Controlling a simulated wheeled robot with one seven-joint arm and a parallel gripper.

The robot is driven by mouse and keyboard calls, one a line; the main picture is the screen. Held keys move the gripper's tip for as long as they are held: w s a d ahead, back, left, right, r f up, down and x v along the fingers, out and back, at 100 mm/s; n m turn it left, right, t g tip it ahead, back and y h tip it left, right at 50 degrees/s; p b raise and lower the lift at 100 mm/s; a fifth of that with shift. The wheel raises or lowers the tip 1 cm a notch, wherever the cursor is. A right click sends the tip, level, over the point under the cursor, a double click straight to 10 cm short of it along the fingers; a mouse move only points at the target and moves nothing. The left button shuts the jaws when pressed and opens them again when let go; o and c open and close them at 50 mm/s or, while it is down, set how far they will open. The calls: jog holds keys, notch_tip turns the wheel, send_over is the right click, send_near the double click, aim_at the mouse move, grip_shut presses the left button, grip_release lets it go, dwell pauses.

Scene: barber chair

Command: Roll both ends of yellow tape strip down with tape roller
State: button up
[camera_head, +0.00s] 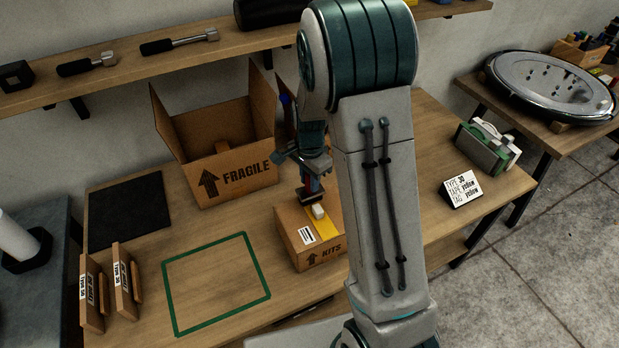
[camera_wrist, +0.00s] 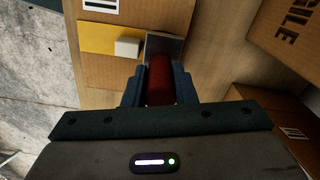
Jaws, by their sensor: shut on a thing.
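My gripper (camera_wrist: 158,92) is shut on the red handle of the tape roller (camera_wrist: 159,76). In the head view my gripper (camera_head: 308,168) is above the back of the small KITS box (camera_head: 291,240), with the roller's dark head (camera_head: 308,195) below it. The yellow tape strip (camera_head: 326,231) lies on the box top; it also shows in the wrist view (camera_wrist: 97,37). A small white block (camera_head: 318,211) sits on the strip, beside the roller's grey head (camera_wrist: 164,46) in the wrist view (camera_wrist: 126,47). I cannot tell whether the roller touches the tape.
An open FRAGILE carton (camera_head: 235,172) stands behind and left of the KITS box. A green square outline (camera_head: 217,284) on the bench is empty. A tape dispenser (camera_head: 487,147) and a label card (camera_head: 463,189) stand at the right.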

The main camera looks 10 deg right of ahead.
jog(key=shift+f+b, duration=0.4)
jog(key=shift+f, duration=0.05)
dwell(0.6)
jog(key=shift+w, duration=0.25)
dwell(0.5)
jog(key=shift+o, duration=0.2)
jog(key=shift+w+a, duration=0.25)
jog(key=shift+w, duration=0.5)
jog(key=shift+r, duration=0.1)
jog(key=shift+w+r+p, duration=0.15)
jog(key=shift+r+p, duration=0.45)
jog(key=shift+p, duration=0.1)
grip_shut()
notch_tip(320, 180, up, 5)
jog(key=p, duration=0.3)
jog(key=shift+f, duration=0.1)
jog(key=shift+f, duration=0.1)
